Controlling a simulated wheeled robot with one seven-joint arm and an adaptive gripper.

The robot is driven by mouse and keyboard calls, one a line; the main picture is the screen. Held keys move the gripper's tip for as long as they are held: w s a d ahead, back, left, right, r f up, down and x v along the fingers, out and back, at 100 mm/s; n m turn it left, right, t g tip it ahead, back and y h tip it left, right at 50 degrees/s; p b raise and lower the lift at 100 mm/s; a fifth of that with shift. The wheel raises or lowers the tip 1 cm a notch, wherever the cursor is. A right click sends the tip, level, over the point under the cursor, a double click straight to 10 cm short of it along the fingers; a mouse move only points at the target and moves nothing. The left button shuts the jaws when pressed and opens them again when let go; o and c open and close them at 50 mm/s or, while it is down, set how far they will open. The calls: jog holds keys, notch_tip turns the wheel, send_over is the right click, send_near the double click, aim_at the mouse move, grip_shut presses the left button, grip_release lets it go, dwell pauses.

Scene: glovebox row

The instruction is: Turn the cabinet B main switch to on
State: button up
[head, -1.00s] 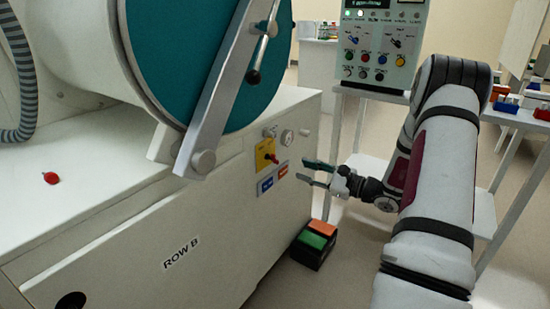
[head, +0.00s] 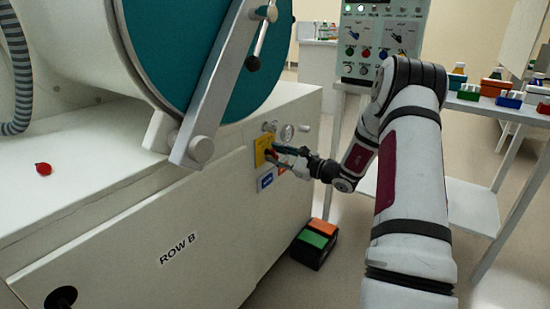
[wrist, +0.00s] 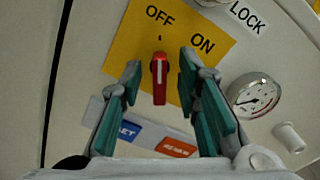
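The main switch is a red handle (wrist: 159,78) on a yellow plate (wrist: 130,45) marked OFF and ON. In the wrist view the handle stands upright, its white line toward the OFF mark; ON is to the right. My gripper (wrist: 158,92) is open, with one teal finger on each side of the handle and a gap showing on both sides. In the head view the yellow plate (head: 261,147) is on the front of the white ROW B cabinet (head: 140,240). My gripper (head: 277,155) is at the plate there and partly hides the handle.
A pressure gauge (wrist: 253,97) and a LOCK label (wrist: 248,14) are right of the plate. Blue (wrist: 127,131) and orange (wrist: 177,147) labels lie below it. A green and orange pedal box (head: 314,241) stands on the floor. A large teal round door (head: 190,50) is above left.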

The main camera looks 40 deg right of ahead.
jog(key=shift+w+a, duration=0.15)
jog(key=shift+w, duration=0.15)
grip_shut()
jog(key=m+p, duration=0.3)
jog(key=shift+r+p, duration=0.15)
jog(key=shift+p, duration=0.25)
jog(key=shift+m+p, duration=1.05)
jog(key=shift+m, duration=0.25)
